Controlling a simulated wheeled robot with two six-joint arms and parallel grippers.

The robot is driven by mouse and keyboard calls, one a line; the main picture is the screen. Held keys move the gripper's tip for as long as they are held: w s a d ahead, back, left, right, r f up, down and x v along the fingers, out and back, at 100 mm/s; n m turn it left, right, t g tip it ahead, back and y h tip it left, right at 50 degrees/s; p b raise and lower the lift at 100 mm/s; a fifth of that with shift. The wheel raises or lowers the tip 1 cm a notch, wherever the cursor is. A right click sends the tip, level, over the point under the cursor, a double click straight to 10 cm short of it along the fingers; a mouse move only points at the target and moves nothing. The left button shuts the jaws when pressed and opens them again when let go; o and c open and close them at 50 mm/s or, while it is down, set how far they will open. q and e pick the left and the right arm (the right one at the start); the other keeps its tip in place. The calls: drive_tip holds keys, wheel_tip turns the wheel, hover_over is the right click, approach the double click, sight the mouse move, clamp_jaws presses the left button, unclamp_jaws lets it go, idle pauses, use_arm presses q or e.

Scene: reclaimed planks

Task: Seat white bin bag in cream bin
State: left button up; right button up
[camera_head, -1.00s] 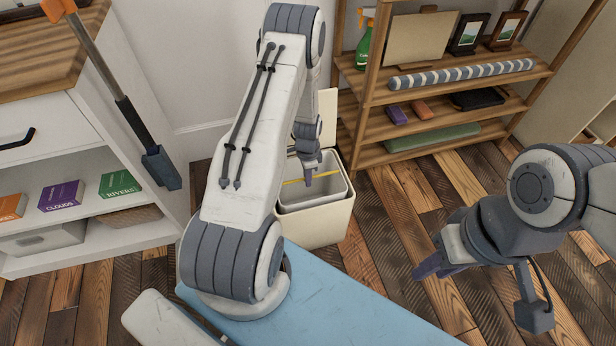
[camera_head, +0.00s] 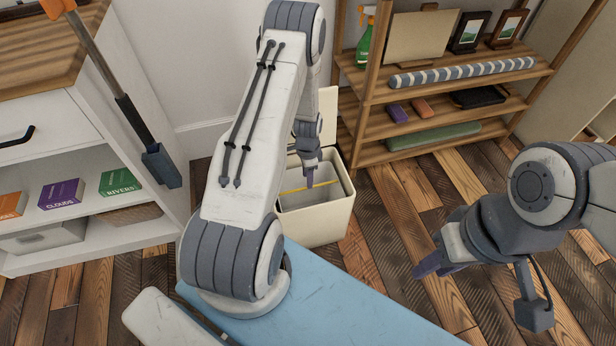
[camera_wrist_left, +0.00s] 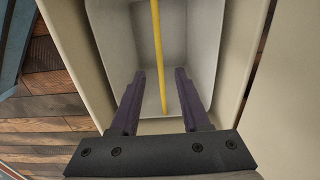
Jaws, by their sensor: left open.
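The cream bin (camera_head: 314,230) stands on the floor with its lid (camera_head: 328,118) raised at the back. The white bin bag (camera_head: 330,196) looks pale grey and sits inside the bin, its top about level with the rim. A yellow strip (camera_head: 292,190) crosses its mouth. My left gripper (camera_head: 309,178) is over the bag's mouth. In the left wrist view its two purple fingers (camera_wrist_left: 160,85) are apart, with the bag (camera_wrist_left: 205,60) and yellow strip beyond them and nothing held. My right gripper (camera_head: 420,272) is away to the right; its finger gap is unclear.
A wooden shelf (camera_head: 450,86) with frames and boxes stands behind the bin to the right. A white cabinet (camera_head: 100,230) with several boxes and a leaning long-handled tool (camera_head: 130,110) are at the left. Plank floor (camera_head: 400,220) is clear between bin and right gripper.

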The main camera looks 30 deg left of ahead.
use_arm(q)
wheel_tip(320, 180, up, 10)
drive_tip(key=p, duration=0.3)
drive_tip(key=shift+f, duration=0.1)
idle(0.5)
